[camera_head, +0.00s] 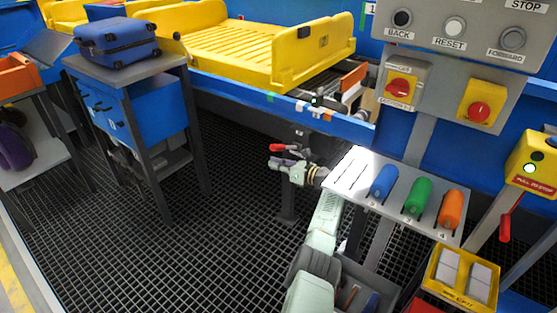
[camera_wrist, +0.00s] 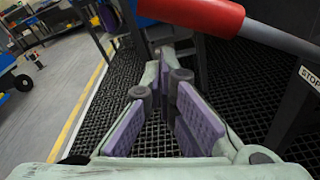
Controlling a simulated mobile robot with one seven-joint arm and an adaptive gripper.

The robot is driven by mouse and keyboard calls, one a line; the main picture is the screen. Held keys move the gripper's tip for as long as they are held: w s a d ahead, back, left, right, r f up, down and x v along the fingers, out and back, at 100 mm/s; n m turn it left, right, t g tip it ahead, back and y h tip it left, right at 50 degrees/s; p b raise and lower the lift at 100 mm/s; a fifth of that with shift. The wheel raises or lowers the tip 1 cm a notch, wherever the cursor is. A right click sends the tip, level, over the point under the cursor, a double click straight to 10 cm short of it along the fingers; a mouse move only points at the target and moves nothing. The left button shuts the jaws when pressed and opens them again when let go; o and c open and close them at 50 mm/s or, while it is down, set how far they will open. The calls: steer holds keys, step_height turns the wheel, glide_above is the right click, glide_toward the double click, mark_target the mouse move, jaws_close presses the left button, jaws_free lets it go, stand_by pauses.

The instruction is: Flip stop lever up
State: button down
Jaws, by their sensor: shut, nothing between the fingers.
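The stop lever has a red handle (camera_head: 276,147) on a grey rod. It sticks out to the left, roughly level, under the conveyor's front edge. In the wrist view the red handle (camera_wrist: 195,14) and its rod cross the top, with a white STOP label (camera_wrist: 309,76) at the right edge. My gripper (camera_head: 276,163) is just below the handle in the head view. Its purple-padded fingers (camera_wrist: 166,62) are shut with nothing between them. The handle appears beyond and above the fingertips; I cannot tell whether they touch.
A yellow tray (camera_head: 255,72) sits on the blue conveyor above. A rack with blue, green and orange cylinders (camera_head: 418,197) stands right of my arm. A blue suitcase (camera_head: 115,42) rests on a table at left. The black grid floor (camera_head: 230,240) is clear.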

steer(key=f+v, duration=0.1)
steer(key=v, duration=0.8)
steer(key=shift+s+d+f, duration=0.15)
steer(key=shift+s+f, duration=0.1)
steer(key=shift+s, duration=0.15)
